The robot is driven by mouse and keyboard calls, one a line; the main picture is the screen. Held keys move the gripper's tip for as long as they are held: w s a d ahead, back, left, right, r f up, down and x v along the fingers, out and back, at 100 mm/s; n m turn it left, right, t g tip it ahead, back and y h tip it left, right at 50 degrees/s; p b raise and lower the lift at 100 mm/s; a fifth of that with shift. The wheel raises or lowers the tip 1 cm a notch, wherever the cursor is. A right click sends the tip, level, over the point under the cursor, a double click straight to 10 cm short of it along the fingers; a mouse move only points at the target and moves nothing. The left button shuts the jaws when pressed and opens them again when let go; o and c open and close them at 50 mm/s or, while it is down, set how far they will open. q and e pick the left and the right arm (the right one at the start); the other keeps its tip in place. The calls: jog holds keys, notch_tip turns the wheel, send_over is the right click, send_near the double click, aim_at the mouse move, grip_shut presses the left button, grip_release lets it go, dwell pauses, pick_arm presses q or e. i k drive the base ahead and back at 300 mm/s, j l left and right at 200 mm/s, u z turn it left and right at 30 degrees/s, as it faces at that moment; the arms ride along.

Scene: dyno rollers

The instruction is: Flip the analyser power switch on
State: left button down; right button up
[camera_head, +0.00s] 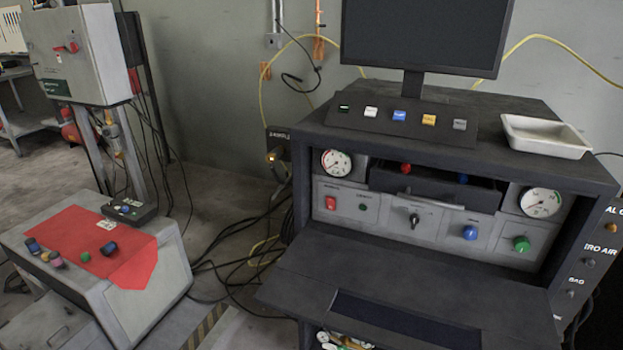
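The dark analyser cabinet (467,155) stands at the centre right with its front flap (400,275) folded down. On its grey front panel (346,216) a red switch (331,203) sits at the far left, with a small dark green round part (362,208) beside it. Further right are a black selector knob (414,219), a blue knob (470,232) and a green knob (521,244). The labels are too small to read, and I cannot tell which way the red switch is set. Neither of my grippers is in view, and nothing of mine touches the panel.
A monitor (425,35), a button strip (400,118) and a white tray (545,136) are on the cabinet top. Two gauges (336,163) flank an open drawer (436,184). A grey bench (150,275) with a red cloth (70,232) stands left. Cables (235,255) lie between.

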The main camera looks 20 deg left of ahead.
aim_at(330, 201)
jog(key=i+j, duration=0.2)
jog(key=i+j+z, duration=0.1)
jog(key=j, duration=0.35)
jog(key=i+j, duration=0.3)
jog(key=z, duration=0.05)
